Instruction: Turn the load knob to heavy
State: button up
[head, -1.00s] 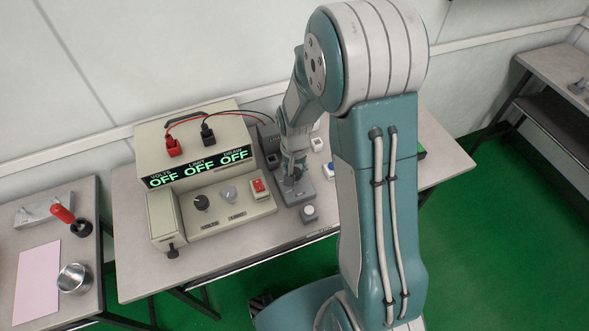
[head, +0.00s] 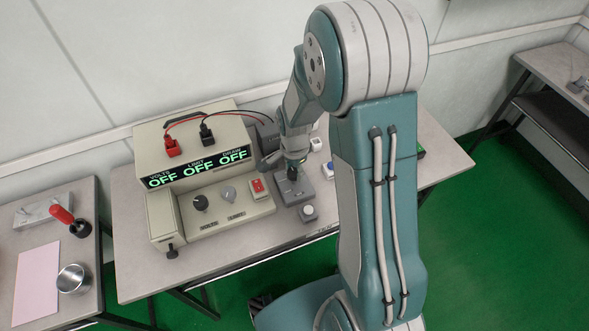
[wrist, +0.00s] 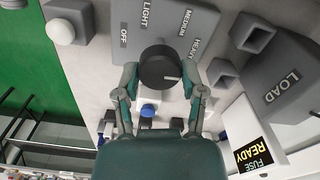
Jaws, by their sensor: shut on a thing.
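The beige power supply (head: 165,217) reads OFF on its displays. A white round button (head: 308,210) sits at the knob box's front. A grey LOAD block (wrist: 284,86) and a FUSE READY display (wrist: 254,154) are at right in the wrist view.

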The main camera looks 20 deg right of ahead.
aim_at(294, 171)
jog(key=shift+m, duration=0.5)
jog(key=o, duration=1.1)
jog(key=shift+a, duration=0.1)
jog(key=shift+o, duration=0.2)
notch_tip(294, 171, up, 12)
jog(key=shift+w+f, duration=0.1)
